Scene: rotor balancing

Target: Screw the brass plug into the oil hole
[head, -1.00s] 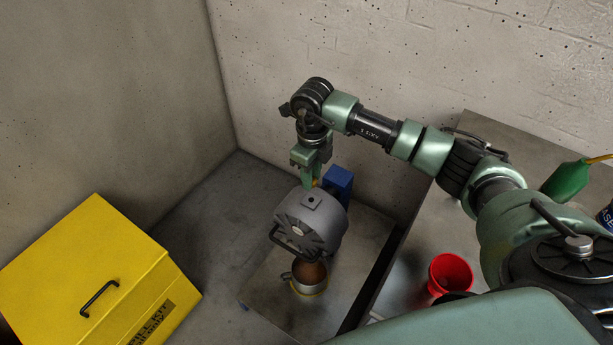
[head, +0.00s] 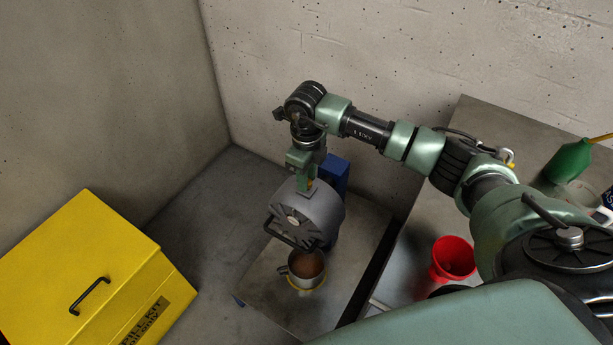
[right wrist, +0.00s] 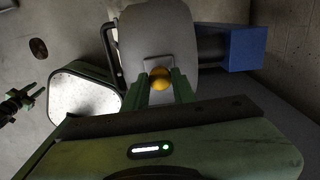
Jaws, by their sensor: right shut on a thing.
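The grey round rotor housing (head: 317,217) stands on a low metal platform, with a finned face and a dark handle at its front. My right gripper (head: 304,186) points down at the housing's top, where the oil hole is hidden behind it. In the right wrist view the gripper's green fingers (right wrist: 160,84) are shut on the round brass plug (right wrist: 160,78), in front of the housing (right wrist: 157,35). I cannot tell whether the plug sits in the hole. A small green and black part at the far left of that view seems to be my left gripper (right wrist: 20,102), too small to judge.
A metal mug (head: 305,270) with brown contents stands in front of the housing. A blue block (head: 335,174) is behind it. A red cup or funnel (head: 454,258) and a green can (head: 568,160) are on the bench at right. A yellow spill-kit box (head: 85,270) stands at left.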

